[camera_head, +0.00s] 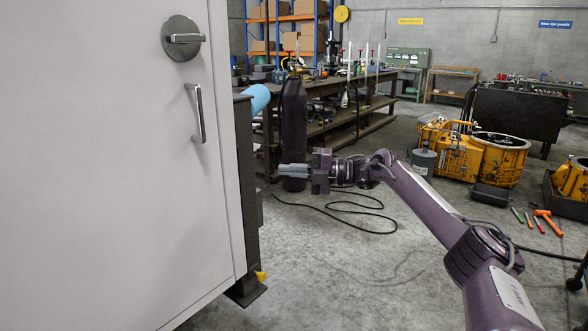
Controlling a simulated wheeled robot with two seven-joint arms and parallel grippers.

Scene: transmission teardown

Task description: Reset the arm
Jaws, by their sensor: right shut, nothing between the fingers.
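My right arm comes in from the lower right and stretches up and to the left over the floor. Its gripper (283,170) points left and is shut, with nothing in it. It appears in front of a dark gas cylinder (293,125) and to the right of a large white cabinet (110,180); I cannot tell how far it is from either. My left arm and gripper do not show.
The cabinet has a metal handle (197,112) and fills the left side. Yellow machinery (500,160) stands at the right, with hand tools (538,222) on the floor nearby. A cable (365,211) lies on the floor. A long workbench (350,120) is behind. Open floor lies in the middle.

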